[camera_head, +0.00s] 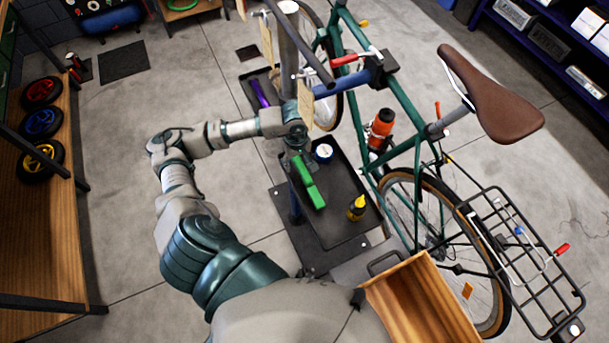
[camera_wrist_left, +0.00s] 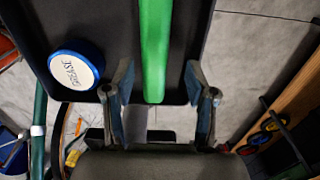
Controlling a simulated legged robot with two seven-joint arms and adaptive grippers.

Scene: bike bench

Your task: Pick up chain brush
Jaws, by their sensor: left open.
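The chain brush, a green long-handled tool (camera_head: 309,183), lies in a black tray (camera_head: 345,232) on the work stand. In the left wrist view its green handle (camera_wrist_left: 155,45) runs up the middle of the picture. My left gripper (camera_head: 299,146) is at the tray's far end, near the end of the brush. In the left wrist view its two fingers (camera_wrist_left: 158,78) are apart, one on each side of the handle's line, and hold nothing. Whether they are level with the handle is hard to tell. My right gripper is not in view.
A grease tub (camera_head: 323,152) and a yellow-capped bottle (camera_head: 357,208) share the tray. A purple tool (camera_head: 259,92) lies farther back. The green bike (camera_head: 405,105) stands close on the right, and a wooden box (camera_head: 420,300) is in front.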

